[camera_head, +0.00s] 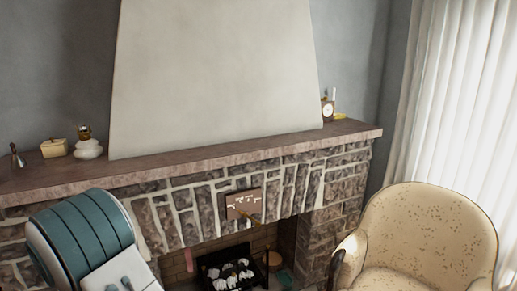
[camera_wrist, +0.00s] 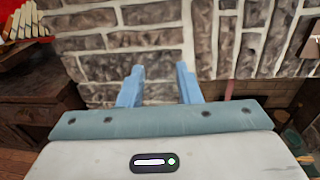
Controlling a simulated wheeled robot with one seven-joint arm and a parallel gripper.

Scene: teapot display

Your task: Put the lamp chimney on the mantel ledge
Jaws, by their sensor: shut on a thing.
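The mantel ledge (camera_head: 225,154) is a long brownish stone shelf across the top of the stone fireplace in the head view. My gripper (camera_wrist: 160,72) shows in the wrist view with its two blue fingers apart, in front of the stonework. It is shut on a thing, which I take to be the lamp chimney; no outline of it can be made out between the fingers. My fingers do not show in the head view. A white lamp base (camera_head: 88,149) with a brass top and no visible chimney stands on the ledge at the left.
A yellowish box (camera_head: 54,148) and a small dark metal item (camera_head: 16,156) stand left of the lamp base. A clock (camera_head: 327,110) and a candle stand at the ledge's right end. The middle front of the ledge is bare. An armchair (camera_head: 425,230) stands at right.

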